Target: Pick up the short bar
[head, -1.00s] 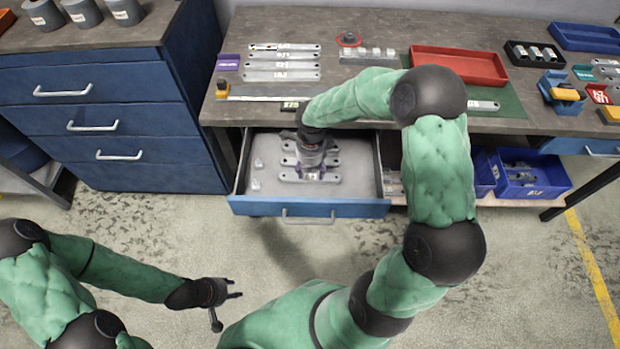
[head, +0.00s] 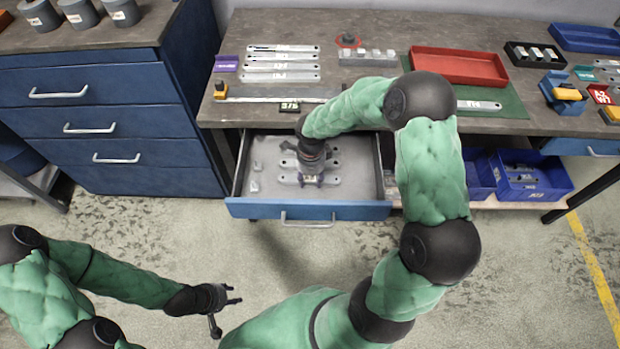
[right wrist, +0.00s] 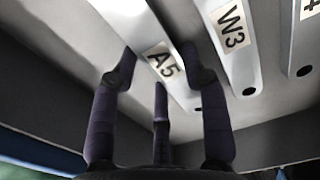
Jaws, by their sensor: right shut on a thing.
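The short bar, a grey metal bar with an A5 label, shows in the right wrist view (right wrist: 145,42). In the head view its end (head: 333,181) shows beside my right gripper (head: 311,181), low in the open drawer (head: 350,211). My right gripper's fingers, also in the right wrist view (right wrist: 159,66), are shut on this bar on both sides of its label. I cannot tell whether the bar is clear of the drawer floor. My left gripper (head: 228,308) is open and empty over the floor, in front of the drawer and to its left.
Behind the A5 bar, other bars lie in the drawer, one labelled W3 (right wrist: 232,40). Small blocks (head: 254,186) sit at the drawer's left. The bench (head: 385,20) above holds long bars (head: 283,67) and a red tray (head: 458,66). A blue cabinet (head: 105,125) stands left.

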